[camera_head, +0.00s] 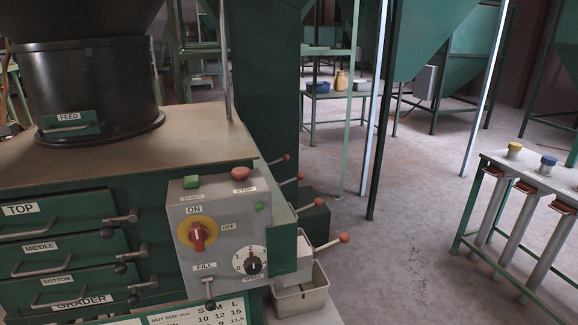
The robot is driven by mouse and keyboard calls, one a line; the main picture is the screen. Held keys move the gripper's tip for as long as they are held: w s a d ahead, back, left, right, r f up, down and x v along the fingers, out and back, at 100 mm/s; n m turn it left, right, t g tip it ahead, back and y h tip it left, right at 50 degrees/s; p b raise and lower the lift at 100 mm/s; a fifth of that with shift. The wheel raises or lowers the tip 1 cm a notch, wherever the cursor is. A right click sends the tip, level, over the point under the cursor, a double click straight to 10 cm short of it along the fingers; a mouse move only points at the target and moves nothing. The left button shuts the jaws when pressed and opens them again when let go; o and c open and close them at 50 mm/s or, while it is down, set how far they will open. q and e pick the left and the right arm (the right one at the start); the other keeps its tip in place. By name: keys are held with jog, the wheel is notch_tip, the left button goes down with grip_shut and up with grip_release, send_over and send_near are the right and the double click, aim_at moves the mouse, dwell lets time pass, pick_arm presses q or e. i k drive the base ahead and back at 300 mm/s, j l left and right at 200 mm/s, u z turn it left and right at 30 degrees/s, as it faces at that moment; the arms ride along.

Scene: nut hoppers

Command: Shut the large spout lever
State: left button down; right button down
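Several spout levers with red knobs stick out from the right side of the green grader machine (90,180). The nearest lever (343,238) points right and slightly up above a grey bin. Another lever (318,203) lies behind it, then one farther back (299,176), and the farthest (286,157) is near the back corner. No size label shows beside the levers, so I cannot tell which is the large one. The spouts are mostly hidden behind the control box. Neither of my grippers is in view.
The grey control box (200,215) carries a red-and-yellow switch (199,236), a dial and a FILL lever (209,290). A grey bin (300,297) stands below the nearest lever. A green-framed stand (500,165) is at right. The floor between is clear.

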aim_at(287, 157)
jog(key=i+l+z, duration=0.2)
jog(key=l+z, duration=0.25)
jog(key=i+l+z, duration=0.3)
jog(key=l+z, duration=0.2)
jog(key=i+l+z, duration=0.3)
jog(key=z, duration=0.15)
jog(key=i+l+z, duration=0.25)
jog(key=i, duration=0.15)
jog(key=i+l+z, duration=0.15)
jog(key=i+z, duration=0.15)
jog(key=i+u, duration=0.45)
jog(key=i+l+u, duration=0.1)
jog(key=i+u, duration=0.2)
jog(key=u, duration=0.2)
jog(key=i+j+u, duration=0.2)
jog(key=i+u, duration=0.25)
jog(key=i+j+u, duration=0.1)
jog(key=i+u, duration=0.2)
jog(key=u, duration=0.15)
jog(key=i+l+u, duration=0.1)
jog(key=i+u, duration=0.35)
jog(key=i+l+u, duration=0.2)
jog(key=i+u, duration=0.25)
jog(key=i+l+u, duration=0.75)
jog(key=l, duration=0.3)
jog(key=i+l+u, duration=0.25)
jog(key=l, duration=0.2)
jog(key=k+j, duration=0.05)
jog(key=k, duration=0.05)
